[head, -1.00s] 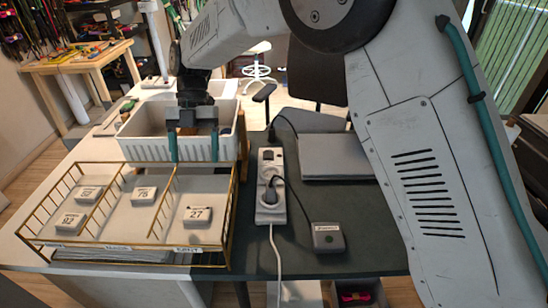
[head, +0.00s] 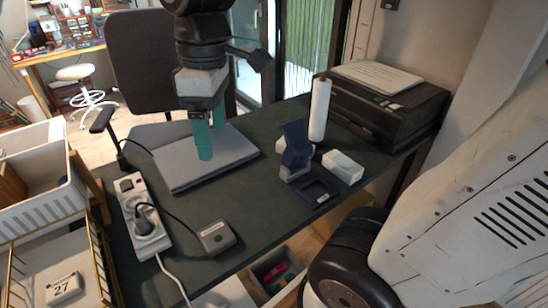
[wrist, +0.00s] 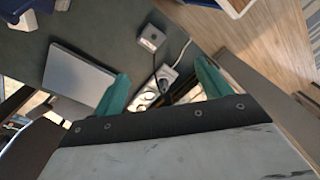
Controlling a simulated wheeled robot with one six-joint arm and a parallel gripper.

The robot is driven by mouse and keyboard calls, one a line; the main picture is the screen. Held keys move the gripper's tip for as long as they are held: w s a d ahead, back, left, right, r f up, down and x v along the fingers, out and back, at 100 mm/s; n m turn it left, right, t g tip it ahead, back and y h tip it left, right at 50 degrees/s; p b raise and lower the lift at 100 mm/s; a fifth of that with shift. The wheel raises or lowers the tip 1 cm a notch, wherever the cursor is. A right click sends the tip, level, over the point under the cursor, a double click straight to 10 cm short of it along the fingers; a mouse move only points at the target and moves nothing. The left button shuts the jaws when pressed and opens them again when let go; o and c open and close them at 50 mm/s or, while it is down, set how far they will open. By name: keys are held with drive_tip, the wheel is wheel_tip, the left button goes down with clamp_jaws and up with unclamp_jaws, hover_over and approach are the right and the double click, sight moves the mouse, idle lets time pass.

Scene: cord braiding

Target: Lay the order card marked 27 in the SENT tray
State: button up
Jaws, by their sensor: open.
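My gripper (head: 211,140) has teal fingers, is open and empty, and hangs over the grey closed laptop (head: 212,160), well to the right of the card. In the wrist view its fingers (wrist: 163,86) stand apart with nothing held between them. The card cannot be made out there.
A white power strip (head: 146,218) with a cable and a small grey box (head: 216,238) lie between tray and laptop. A white bin (head: 40,205) stands behind the tray. A blue stand (head: 296,150), white box (head: 342,167), paper roll (head: 320,108) and printer (head: 385,110) occupy the right side.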

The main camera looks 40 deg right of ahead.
drive_tip(key=s+d+f+m+t, duration=0.1)
drive_tip(key=s+d+f+m, duration=0.1)
drive_tip(key=s+d+m, duration=0.1)
drive_tip(key=s+d+f+m+h, duration=0.1)
drive_tip(key=s+d+f+m, duration=0.1)
drive_tip(key=s+m, duration=0.4)
drive_tip(key=shift+s+d+t, duration=0.4)
drive_tip(key=shift+s+d, duration=0.05)
drive_tip(key=shift+d, duration=0.25)
